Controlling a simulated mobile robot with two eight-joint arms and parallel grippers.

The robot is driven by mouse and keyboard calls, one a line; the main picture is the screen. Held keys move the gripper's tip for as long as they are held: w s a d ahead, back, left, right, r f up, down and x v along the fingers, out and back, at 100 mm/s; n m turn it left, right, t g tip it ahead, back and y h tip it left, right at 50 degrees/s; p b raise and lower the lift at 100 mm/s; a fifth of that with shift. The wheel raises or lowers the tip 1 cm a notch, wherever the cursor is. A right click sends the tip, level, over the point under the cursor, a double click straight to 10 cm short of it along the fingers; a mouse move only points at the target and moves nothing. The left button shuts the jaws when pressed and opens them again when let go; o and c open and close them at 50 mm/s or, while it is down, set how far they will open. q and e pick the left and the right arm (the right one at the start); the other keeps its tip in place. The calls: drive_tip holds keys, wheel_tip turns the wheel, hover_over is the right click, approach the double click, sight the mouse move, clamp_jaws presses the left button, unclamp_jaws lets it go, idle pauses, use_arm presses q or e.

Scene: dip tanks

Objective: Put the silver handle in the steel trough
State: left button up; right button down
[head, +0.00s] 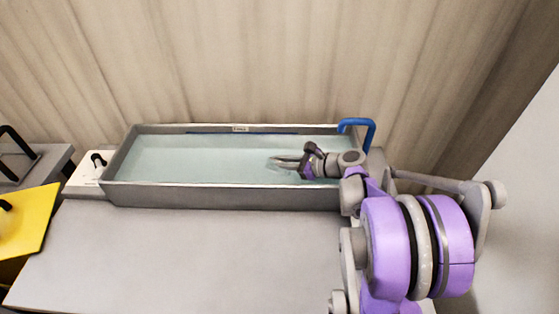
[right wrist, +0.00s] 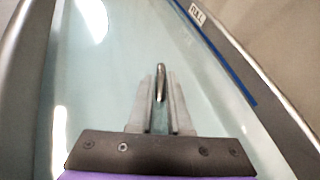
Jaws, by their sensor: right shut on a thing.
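The steel trough (head: 220,196) is a long grey tank with pale blue-green liquid, standing at the back of the table; its wall also shows in the right wrist view (right wrist: 262,75). My right gripper (head: 278,160) reaches in over the trough from the right, with its fingers at the liquid. In the right wrist view the fingers (right wrist: 160,105) are shut on the silver handle (right wrist: 160,80), a small slim metal piece sticking out past the fingertips. I cannot tell whether the handle touches the liquid. My left gripper is not in view.
A blue hooked pipe (head: 357,123) stands at the trough's back right corner. A white box with a black knob (head: 88,170) sits left of the trough. A yellow panel (head: 28,222) is at the far left. The grey tabletop (head: 180,260) in front is clear.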

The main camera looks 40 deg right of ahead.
drive_tip(key=c, duration=0.8)
unclamp_jaws()
drive_tip(key=shift+c, duration=0.2)
drive_tip(key=shift+r, duration=0.25)
drive_tip(key=shift+r+p, duration=0.55)
drive_tip(key=shift+p, duration=0.1)
drive_tip(key=v, duration=1.2)
drive_tip(key=shift+f+p, duration=0.2)
drive_tip(key=shift+p, duration=0.15)
